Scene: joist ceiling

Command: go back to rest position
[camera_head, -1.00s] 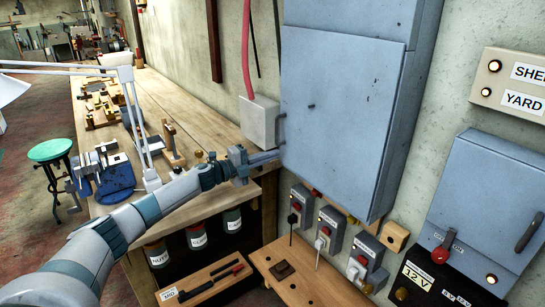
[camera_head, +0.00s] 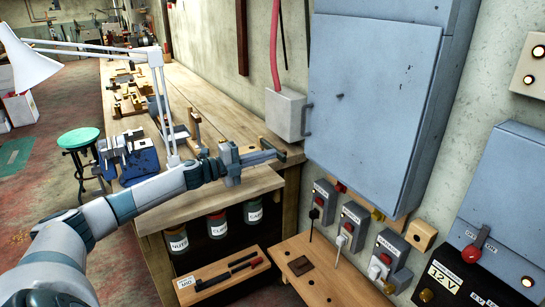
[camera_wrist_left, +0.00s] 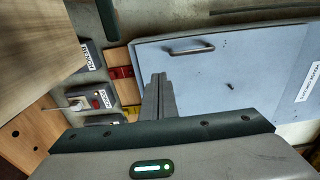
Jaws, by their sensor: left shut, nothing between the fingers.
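My left gripper (camera_head: 284,155) reaches in from the left over the workbench end. Its fingers are shut with nothing between them. The tip is left of and below the small handle (camera_head: 308,119) of the closed blue-grey wall cabinet (camera_head: 370,100), with a gap between. In the left wrist view the shut fingers (camera_wrist_left: 160,97) show in front of the cabinet door (camera_wrist_left: 225,75), and its handle (camera_wrist_left: 190,47) is beyond them. My right gripper is in neither view.
The workbench (camera_head: 215,100) carries a white lamp (camera_head: 158,60) close to my left arm. Below the cabinet are wall switches (camera_head: 353,220) and a wooden shelf (camera_head: 325,280). A green stool (camera_head: 79,139) stands at left, with open floor around it.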

